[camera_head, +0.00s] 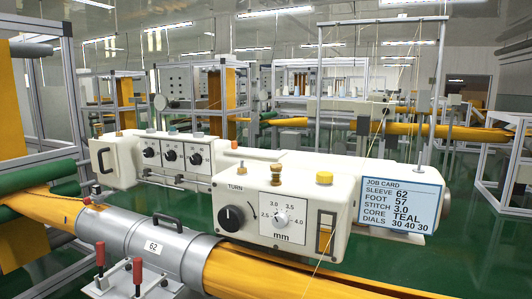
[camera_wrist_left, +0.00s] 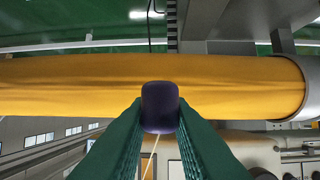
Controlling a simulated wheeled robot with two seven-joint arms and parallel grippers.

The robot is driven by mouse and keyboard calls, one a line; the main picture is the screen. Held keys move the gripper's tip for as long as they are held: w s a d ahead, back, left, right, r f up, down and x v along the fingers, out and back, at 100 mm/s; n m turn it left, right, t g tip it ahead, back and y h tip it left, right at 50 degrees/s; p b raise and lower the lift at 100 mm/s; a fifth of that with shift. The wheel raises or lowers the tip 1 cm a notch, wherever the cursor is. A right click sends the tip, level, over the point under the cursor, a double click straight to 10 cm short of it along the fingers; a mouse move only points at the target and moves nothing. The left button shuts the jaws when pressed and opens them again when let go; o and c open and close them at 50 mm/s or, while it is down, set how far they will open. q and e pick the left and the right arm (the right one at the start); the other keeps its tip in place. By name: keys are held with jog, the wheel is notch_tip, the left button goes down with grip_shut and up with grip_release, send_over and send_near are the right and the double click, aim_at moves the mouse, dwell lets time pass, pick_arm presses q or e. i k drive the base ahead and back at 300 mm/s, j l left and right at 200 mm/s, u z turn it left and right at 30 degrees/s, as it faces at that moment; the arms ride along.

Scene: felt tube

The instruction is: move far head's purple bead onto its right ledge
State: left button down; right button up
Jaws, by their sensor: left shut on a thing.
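In the left wrist view, my left gripper (camera_wrist_left: 160,120) is shut on a dark purple bead (camera_wrist_left: 160,105). A thin pale thread (camera_wrist_left: 150,158) runs from the bead toward the bottom of the picture. The yellow felt tube lies behind the bead in that view. In the head view, the far head (camera_head: 170,155) is a cream box with several dials on its front and small coloured caps on top. I cannot make out its right ledge. Neither gripper nor the purple bead shows in the head view.
The near head (camera_head: 283,210) carries a TURN knob, an mm dial and a job card (camera_head: 400,206) at its right. A grey sleeve (camera_head: 160,245) marked 62 encloses the yellow felt tube (camera_head: 250,272). Red-handled clamps (camera_head: 137,270) stand in front.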

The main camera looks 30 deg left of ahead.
aim_at(268, 153)
jog(key=k+j+z, duration=0.2)
jog(key=j+z, duration=0.25)
jog(key=k+j+z, duration=0.25)
jog(key=z, duration=0.15)
jog(key=j, duration=0.1)
